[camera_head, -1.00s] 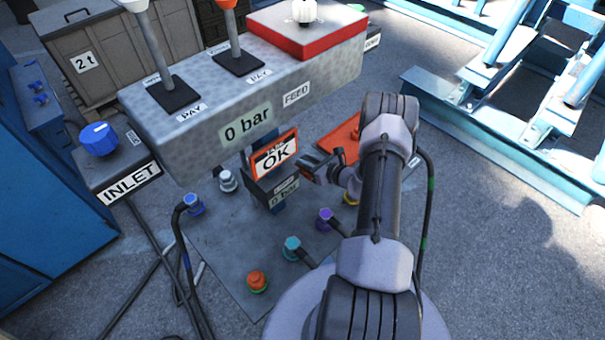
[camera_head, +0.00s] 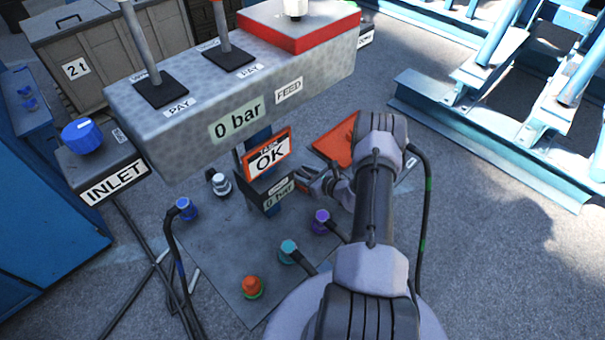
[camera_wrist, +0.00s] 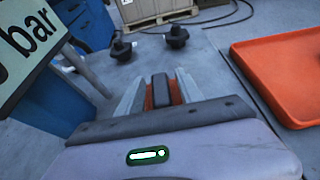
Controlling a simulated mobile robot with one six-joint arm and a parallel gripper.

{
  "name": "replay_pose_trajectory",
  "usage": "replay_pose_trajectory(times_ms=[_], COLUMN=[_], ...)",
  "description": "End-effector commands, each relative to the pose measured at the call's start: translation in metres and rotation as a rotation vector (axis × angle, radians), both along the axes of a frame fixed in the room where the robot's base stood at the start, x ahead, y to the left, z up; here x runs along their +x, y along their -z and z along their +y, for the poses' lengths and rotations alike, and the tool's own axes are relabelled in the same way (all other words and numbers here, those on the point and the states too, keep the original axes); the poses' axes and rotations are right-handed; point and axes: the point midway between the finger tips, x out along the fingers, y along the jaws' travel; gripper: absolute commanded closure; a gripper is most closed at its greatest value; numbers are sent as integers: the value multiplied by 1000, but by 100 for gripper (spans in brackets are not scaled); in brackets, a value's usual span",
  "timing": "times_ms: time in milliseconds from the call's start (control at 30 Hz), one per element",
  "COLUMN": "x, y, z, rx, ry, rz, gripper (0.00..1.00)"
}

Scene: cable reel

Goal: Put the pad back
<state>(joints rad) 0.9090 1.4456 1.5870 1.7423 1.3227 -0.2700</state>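In the wrist view two pale fingers stand apart. A dark block with orange sides (camera_wrist: 160,91) shows between them; I cannot tell whether it is held or part of my gripper. The panel is outside the wrist view.
The grey console (camera_head: 225,85) with levers overhangs the panel. An orange tray (camera_head: 338,142) lies behind my gripper and also shows in the wrist view (camera_wrist: 285,75). Coloured connectors, such as a purple one (camera_head: 321,221) and a teal one (camera_head: 288,251), stand on the floor plate.

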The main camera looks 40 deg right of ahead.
Motion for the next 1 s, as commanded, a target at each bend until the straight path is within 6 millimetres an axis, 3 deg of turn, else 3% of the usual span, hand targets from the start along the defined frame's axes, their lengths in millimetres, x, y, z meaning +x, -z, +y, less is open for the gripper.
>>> replay_pose_trajectory(times_ms=[167,400,600,1000], x=[-4,-65,-103,-111], y=[-8,-35,-48,-49], z=[-1,-7,-9,-9], rx=[1,1,0,0], ry=[2,6,2,0], rz=[1,0,1,0], gripper=[57,57,57,57])
